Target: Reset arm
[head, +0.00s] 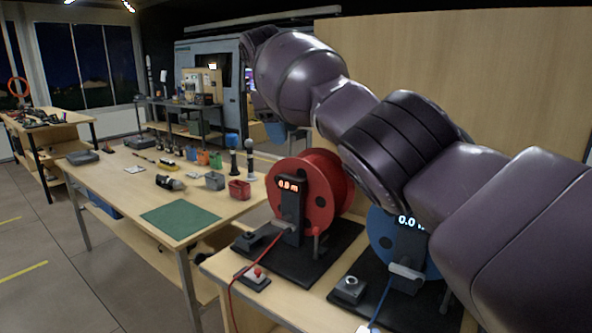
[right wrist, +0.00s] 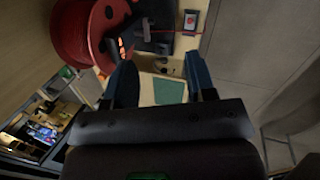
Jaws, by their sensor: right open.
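My right arm (head: 395,150) comes in from the right in the head view and reaches up and leftward, above the cable reels. Its gripper fingers are not clear there. In the right wrist view my right gripper (right wrist: 162,82) has its two dark blue fingers apart, with nothing held between them. A green mat (right wrist: 169,92) shows beyond the gap. The red reel (right wrist: 84,34) is off to the left of the fingers in that view. My left arm and gripper are not in view.
A red cable reel (head: 336,185) and a blue reel (head: 384,242) stand on the near bench, the blue one partly behind my arm. The table beside it carries a green mat (head: 180,220), a red bin (head: 240,190) and microphones. A wooden panel (head: 450,60) stands behind. Floor is clear at left.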

